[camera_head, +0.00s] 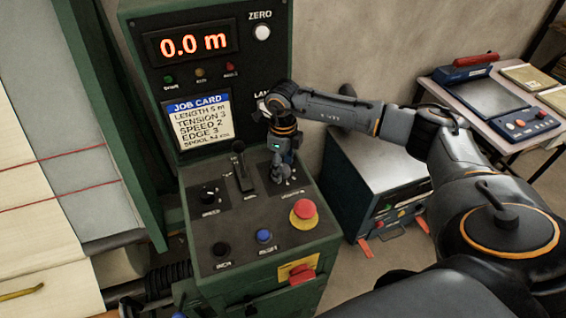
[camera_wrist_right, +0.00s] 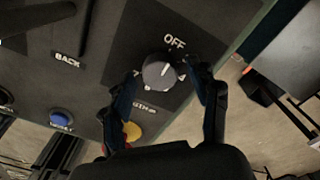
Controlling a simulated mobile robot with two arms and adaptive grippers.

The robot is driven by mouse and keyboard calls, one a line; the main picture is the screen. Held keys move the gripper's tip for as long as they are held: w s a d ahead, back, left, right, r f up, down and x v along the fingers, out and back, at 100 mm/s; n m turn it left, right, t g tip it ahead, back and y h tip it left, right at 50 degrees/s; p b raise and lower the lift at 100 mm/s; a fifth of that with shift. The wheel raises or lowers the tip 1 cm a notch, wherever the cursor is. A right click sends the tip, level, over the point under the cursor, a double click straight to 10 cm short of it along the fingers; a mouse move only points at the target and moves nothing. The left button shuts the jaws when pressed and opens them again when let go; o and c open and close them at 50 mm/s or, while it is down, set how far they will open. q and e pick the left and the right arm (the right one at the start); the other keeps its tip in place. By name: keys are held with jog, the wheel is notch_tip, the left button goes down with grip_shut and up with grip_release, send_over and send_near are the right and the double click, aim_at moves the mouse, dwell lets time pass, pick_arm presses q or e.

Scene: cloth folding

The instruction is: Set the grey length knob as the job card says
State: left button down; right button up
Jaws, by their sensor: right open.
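The job card (camera_head: 200,122) on the green machine's panel reads LENGTH 5 m, TENSION 3, SPEED 2, EDGE 3, and a blurred spool line. The red display (camera_head: 186,44) above it reads 0.0 m. In the right wrist view the grey knob (camera_wrist_right: 156,74) has a white pointer mark directed roughly at the OFF label. Its other label is partly hidden. My right gripper (camera_wrist_right: 163,73) is open, with one finger on each side of the knob; I cannot tell whether they touch it. In the head view my right gripper (camera_head: 283,172) covers most of the knob. My left gripper is not in view.
A black lever (camera_head: 240,168) and a black knob (camera_head: 209,195) are left of my gripper. A red mushroom button (camera_head: 304,211) and a blue button (camera_head: 264,237) are in front. Cloth (camera_head: 75,170) lies left; a side table (camera_head: 497,103) stands right.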

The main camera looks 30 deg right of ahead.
jog(key=shift+c, duration=0.5)
jog(key=c, duration=1.1)
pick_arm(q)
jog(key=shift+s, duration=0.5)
pick_arm(e)
jog(key=shift+o, duration=0.2)
